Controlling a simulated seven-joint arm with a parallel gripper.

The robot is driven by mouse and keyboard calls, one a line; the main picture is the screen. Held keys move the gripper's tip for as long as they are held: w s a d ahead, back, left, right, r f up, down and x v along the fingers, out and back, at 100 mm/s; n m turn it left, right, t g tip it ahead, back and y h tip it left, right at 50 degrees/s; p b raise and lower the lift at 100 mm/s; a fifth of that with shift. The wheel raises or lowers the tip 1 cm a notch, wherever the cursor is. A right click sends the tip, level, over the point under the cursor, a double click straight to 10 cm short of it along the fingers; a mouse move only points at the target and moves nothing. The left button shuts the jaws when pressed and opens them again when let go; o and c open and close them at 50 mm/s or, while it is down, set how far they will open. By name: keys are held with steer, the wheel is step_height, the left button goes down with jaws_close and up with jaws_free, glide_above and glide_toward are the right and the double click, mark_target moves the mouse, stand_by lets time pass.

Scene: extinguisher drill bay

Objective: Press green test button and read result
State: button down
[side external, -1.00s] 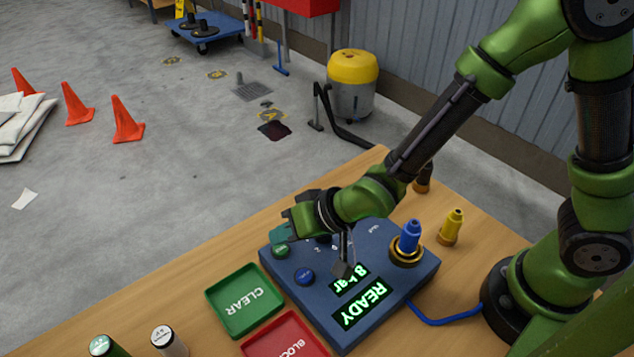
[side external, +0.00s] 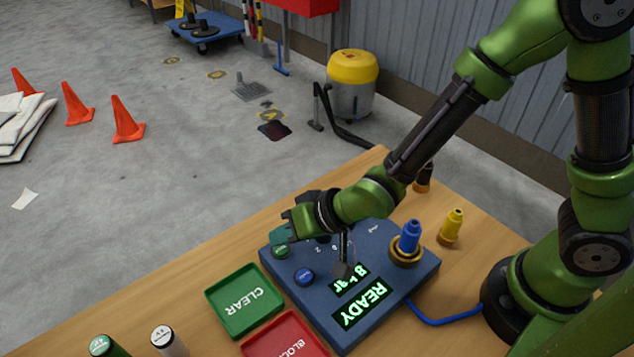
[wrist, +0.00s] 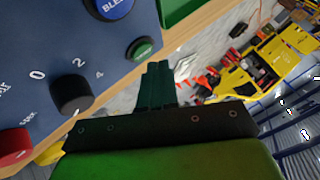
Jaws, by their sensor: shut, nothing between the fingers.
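The blue test console (side external: 392,309) lies on the wooden bench. Its display (side external: 360,303) reads "READY" and "8 bar" in green. The green button (side external: 281,251) is at the console's far left edge, and it also shows in the wrist view (wrist: 140,48). My gripper (side external: 283,235) is shut and empty, with its fingertips just beyond the green button. In the wrist view the shut fingertips (wrist: 157,66) lie just below and right of the button. I cannot tell whether they touch it. A blue nozzle (side external: 410,236) stands in the console's brass ring.
A blue button (side external: 304,277) and a black knob (wrist: 72,93) are close by on the console. A green CLEAR tray (side external: 236,318) and a red BLOCKED tray (side external: 262,343) lie beside it. A yellow nozzle (side external: 452,226) stands behind. A blue hose (side external: 445,320) runs to the right.

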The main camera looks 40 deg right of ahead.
mark_target(286, 249)
steer(key=shift+f, duration=0.35)
steer(key=shift+f, duration=0.45)
stand_by(0.7)
steer(key=shift+r, duration=0.85)
steer(key=shift+r, duration=0.15)
steer(key=shift+r, duration=2.4)
